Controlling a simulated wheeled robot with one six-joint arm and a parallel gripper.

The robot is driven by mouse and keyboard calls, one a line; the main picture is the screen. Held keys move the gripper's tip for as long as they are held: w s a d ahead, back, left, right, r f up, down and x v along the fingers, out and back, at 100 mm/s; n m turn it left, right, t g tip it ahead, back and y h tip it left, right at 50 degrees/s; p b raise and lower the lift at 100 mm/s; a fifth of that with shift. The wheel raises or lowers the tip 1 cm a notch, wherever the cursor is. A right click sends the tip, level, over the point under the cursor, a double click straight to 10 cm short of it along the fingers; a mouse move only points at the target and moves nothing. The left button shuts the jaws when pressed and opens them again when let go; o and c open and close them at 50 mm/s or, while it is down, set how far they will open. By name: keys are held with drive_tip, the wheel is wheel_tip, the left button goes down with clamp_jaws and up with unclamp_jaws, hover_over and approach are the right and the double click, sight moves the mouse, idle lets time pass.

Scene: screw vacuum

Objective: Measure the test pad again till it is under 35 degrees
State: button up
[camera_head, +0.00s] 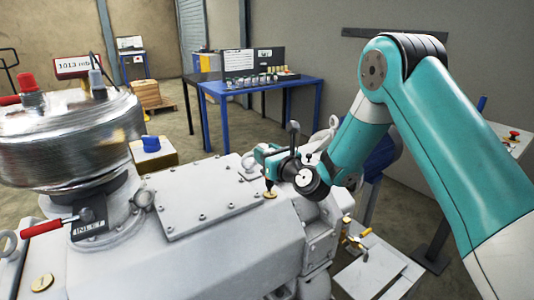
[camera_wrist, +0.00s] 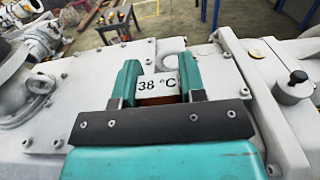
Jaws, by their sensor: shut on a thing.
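My gripper (camera_head: 267,158) is low over the grey pump housing in the head view. In the wrist view its two teal fingers (camera_wrist: 159,72) are shut on a thermometer (camera_wrist: 158,86) whose white display reads 38 °C. An orange-brown part shows below the display. In the head view, a dark probe tip (camera_head: 269,184) points down at a round brass pad (camera_head: 270,194) on the housing. The tip is at or just above the pad; I cannot tell if they touch. The tip is hidden in the wrist view.
The pump housing (camera_head: 235,245) fills the foreground. A metal vessel (camera_head: 70,140) stands at left, by a red-handled lever (camera_head: 42,228) and an INLET plate (camera_head: 88,226). A display (camera_head: 77,66) reads 1013 mb. A blue table (camera_head: 245,92) with small items stands behind, with open floor around it.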

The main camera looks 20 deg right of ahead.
drive_tip(key=shift+f, duration=0.45)
idle(1.4)
wheel_tip(320, 180, up, 7)
drive_tip(key=p, duration=0.7)
drive_tip(key=shift+r+p, duration=0.15)
drive_tip(key=shift+p, duration=0.25)
